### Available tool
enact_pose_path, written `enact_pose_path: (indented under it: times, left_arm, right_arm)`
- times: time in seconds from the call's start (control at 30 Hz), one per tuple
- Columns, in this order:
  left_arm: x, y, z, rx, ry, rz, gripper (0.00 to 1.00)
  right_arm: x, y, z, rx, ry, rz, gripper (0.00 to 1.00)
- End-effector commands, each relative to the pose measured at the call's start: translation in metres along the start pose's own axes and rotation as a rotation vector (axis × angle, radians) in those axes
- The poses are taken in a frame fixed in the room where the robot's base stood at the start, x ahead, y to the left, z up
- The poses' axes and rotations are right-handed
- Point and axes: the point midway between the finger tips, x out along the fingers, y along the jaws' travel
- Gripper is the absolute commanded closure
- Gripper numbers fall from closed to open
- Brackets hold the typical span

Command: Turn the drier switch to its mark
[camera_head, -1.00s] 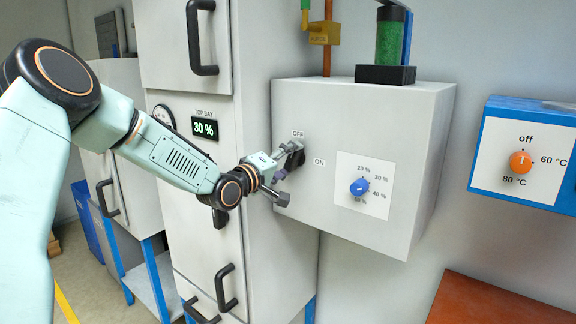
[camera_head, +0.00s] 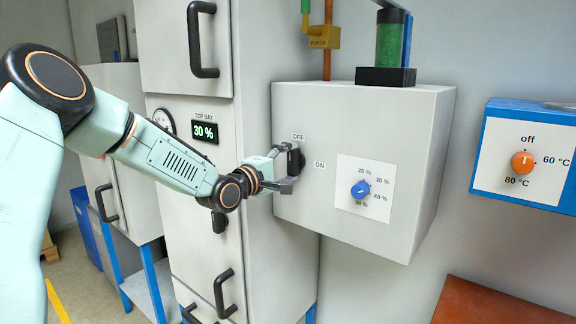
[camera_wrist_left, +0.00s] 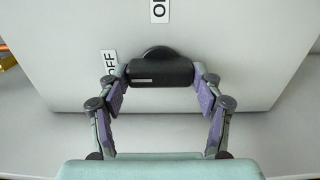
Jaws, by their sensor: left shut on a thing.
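The drier switch is a black rotary knob (camera_head: 294,160) on the left part of the grey box's front (camera_head: 320,208). An OFF label (camera_head: 298,137) is above it and an ON label (camera_head: 319,164) is to its right. My left gripper (camera_head: 284,166) is at the switch, closed on it. In the left wrist view the black switch handle (camera_wrist_left: 160,72) lies crosswise between the two purple-padded fingers of my left gripper (camera_wrist_left: 161,88). The OFF label is near its left end. The exact angle of the handle against the labels is hard to tell. My right gripper is not in view.
A blue dial (camera_head: 360,189) with percent marks is right of the switch. An orange knob (camera_head: 522,161) sits on a blue-framed panel farther right. A tall grey cabinet (camera_head: 262,75) with black handles stands left of the box. A yellow purge valve (camera_head: 325,37) is above.

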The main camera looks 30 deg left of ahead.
Motion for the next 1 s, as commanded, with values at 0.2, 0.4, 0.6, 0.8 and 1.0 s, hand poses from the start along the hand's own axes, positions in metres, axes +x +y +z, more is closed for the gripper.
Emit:
enact_pose_path:
  times: [0.2, 0.4, 0.6, 0.8, 1.0]
  left_arm:
    - [-0.001, -0.003, 0.002, -0.004, -0.004, -0.008, 0.66]
    - [0.000, -0.002, 0.001, -0.003, -0.003, -0.006, 0.21]
    - [0.000, -0.001, 0.001, -0.002, -0.001, -0.003, 0.11]
    - [0.000, 0.000, 0.000, -0.001, 0.000, -0.001, 0.11]
    - [0.000, 0.016, 0.000, 0.000, 0.000, 0.003, 0.11]
  right_arm:
    - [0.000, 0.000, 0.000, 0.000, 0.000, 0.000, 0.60]
    - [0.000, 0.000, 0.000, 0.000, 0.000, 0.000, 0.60]
    - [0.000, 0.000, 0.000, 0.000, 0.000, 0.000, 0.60]
    - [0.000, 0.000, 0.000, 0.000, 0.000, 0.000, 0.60]
    - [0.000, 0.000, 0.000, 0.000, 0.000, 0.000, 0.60]
